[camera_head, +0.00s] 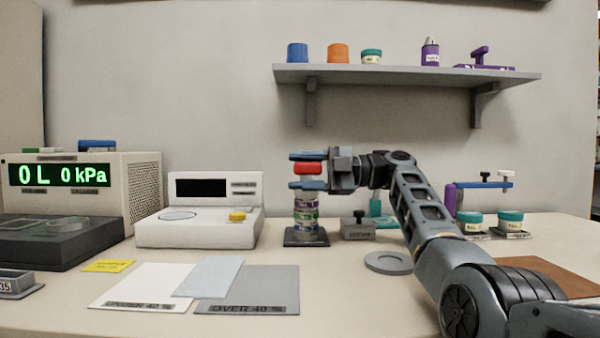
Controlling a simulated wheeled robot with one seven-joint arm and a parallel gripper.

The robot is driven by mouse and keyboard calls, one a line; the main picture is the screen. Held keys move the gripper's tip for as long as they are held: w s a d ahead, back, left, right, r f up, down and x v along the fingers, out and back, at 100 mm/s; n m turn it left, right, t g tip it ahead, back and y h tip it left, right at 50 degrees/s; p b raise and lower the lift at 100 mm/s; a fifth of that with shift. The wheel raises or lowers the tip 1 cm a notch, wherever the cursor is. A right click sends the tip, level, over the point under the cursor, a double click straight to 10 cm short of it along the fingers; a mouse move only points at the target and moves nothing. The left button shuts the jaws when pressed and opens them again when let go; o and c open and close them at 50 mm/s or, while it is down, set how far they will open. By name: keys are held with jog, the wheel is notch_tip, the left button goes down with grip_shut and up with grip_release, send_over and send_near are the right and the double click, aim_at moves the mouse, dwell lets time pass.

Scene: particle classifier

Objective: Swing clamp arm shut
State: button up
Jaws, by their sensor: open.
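My gripper (308,170) is open, left of the picture's middle, with one blue finger above the other in the picture. A red cap-like part (307,168) shows between the fingers; whether they touch it is unclear. Below it a stack of banded rings (306,210) in white, purple and green stands upright on a dark square base (306,237). The lower finger hides the top of the stack. At the right, a blue bar (484,185) reaches out from a purple post (449,200) above teal-lidded jars. I cannot tell for certain which part is the clamp arm.
A white balance (200,222) stands left of the stack, and a kPa readout unit (130,185) farther left. Sorting cards (245,290) cover the front. A shelf (400,75) hangs above.

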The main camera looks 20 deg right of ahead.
jog(key=p+v, duration=0.1)
jog(key=v, duration=0.6)
jog(key=shift+d+f, duration=0.1)
